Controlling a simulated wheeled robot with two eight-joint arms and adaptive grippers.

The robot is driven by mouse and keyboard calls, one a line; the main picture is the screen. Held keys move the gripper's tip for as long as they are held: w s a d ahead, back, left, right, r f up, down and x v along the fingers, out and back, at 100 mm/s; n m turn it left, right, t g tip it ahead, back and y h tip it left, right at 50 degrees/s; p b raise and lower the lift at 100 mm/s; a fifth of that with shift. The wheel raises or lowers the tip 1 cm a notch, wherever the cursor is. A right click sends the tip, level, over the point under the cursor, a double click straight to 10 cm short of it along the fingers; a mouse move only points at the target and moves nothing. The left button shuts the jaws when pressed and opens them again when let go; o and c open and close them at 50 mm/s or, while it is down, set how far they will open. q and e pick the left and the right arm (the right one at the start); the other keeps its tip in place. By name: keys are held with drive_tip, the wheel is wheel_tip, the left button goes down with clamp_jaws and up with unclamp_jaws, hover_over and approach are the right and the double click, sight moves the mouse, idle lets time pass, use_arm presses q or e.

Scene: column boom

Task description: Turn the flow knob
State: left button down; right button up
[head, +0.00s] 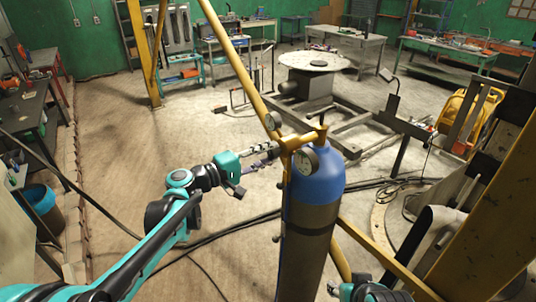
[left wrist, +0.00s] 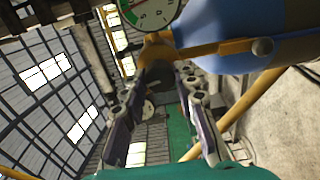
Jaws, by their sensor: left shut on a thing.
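A gas cylinder (head: 316,190) with a blue top and dark body stands right of centre in the head view. Its yellow-brass regulator (head: 300,140) carries two round gauges. My left gripper (head: 272,149) reaches in from the left, level with the regulator. In the left wrist view its two fingers (left wrist: 160,95) are on either side of the dark flow knob (left wrist: 161,76), below the brass body, and are shut on it. The head view hides most of the knob. A teal part of my right arm shows at the bottom edge; its fingers cannot be made out.
A gauge (left wrist: 148,10) hangs just above the fingers, and the blue cylinder is close on the right in the wrist view. A yellow post (head: 235,62) rises behind the regulator. Black cables (head: 235,222) cross the floor. The floor on the left is open.

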use_arm(q)
drive_tip(key=shift+f, duration=0.1)
drive_tip(key=c, duration=1.2)
unclamp_jaws()
drive_tip(key=shift+o, duration=0.2)
drive_tip(key=v, duration=1.2)
